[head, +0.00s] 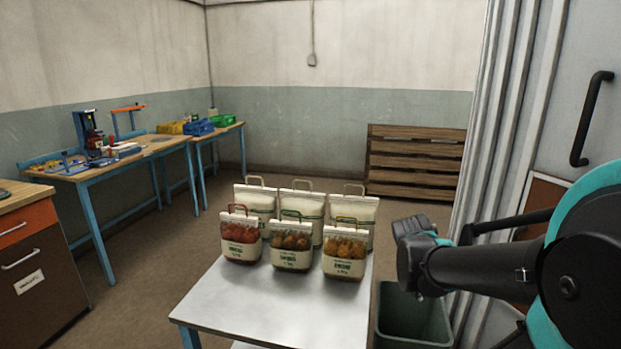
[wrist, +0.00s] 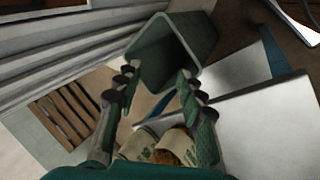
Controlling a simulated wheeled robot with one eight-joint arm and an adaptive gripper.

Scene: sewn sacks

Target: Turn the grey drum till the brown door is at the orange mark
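A tall grey ribbed surface (head: 500,120), which looks like the drum, stands at the right in the head view. Its grey ribs also cross the upper left of the wrist view (wrist: 60,65). A brown panel (head: 541,194) in a pale frame, possibly the brown door, shows partly behind my arm. A black bar handle (head: 591,118) is above it on a smooth grey face. I see no orange mark that I can pick out. My gripper (head: 408,238) is left of the ribbed surface, apart from it. In the wrist view my gripper (wrist: 157,82) is open and empty.
A white table (head: 270,310) with several filled sacks (head: 290,245) stands left of my gripper. A green bin (head: 410,318) is on the floor below it. A slatted wooden stack (head: 415,160) is at the back wall. Workbenches (head: 130,160) line the left; floor between is clear.

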